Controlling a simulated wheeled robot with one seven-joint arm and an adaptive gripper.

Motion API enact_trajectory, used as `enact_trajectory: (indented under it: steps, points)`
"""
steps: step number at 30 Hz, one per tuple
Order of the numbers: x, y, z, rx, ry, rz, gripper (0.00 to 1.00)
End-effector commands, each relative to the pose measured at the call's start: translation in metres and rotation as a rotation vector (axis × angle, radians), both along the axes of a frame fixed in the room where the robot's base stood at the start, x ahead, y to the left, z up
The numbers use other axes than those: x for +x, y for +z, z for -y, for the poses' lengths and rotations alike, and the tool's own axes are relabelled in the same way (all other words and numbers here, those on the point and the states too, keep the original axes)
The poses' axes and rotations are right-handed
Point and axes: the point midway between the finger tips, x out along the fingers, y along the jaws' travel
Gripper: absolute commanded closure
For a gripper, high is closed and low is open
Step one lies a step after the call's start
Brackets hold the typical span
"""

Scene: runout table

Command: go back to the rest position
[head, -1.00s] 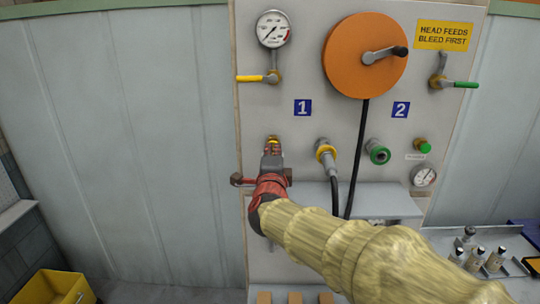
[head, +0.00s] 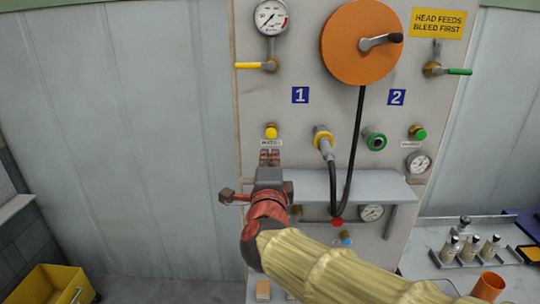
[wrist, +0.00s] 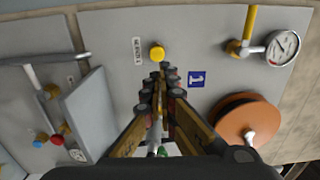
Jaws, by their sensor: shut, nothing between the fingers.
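My gripper (head: 269,158) is shut and empty in front of the grey panel (head: 255,110). In the head view its fingertips lie just below the yellow button (head: 271,130) and its label, left of the hose coupling with the yellow collar (head: 323,139). In the wrist view the closed fingers (wrist: 163,76) point at the panel, with the yellow button (wrist: 157,54) just beyond the tips. A gap seems to lie between tips and panel, but its size is hard to tell. My arm hides part of the panel's lower area.
A grey shelf (head: 365,187) juts from the panel right of my gripper. A black hose (head: 357,140) hangs from the orange reel (head: 362,42). A side table (head: 430,235) with several bottles stands right, with an orange cup (head: 488,287) nearby. A yellow bin (head: 55,285) is lower left.

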Motion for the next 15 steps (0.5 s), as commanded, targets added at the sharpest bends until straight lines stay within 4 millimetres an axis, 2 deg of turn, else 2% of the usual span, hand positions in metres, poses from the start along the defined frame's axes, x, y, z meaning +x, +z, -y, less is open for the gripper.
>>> enact_trajectory:
  steps: [10, 13, 15]
  points:
    - [0.000, -0.003, -0.003, -0.031, 0.013, -0.012, 1.00]
    - [-0.001, -0.018, -0.026, -0.111, 0.099, -0.063, 1.00]
    - [-0.007, -0.043, -0.051, -0.220, 0.208, -0.119, 1.00]
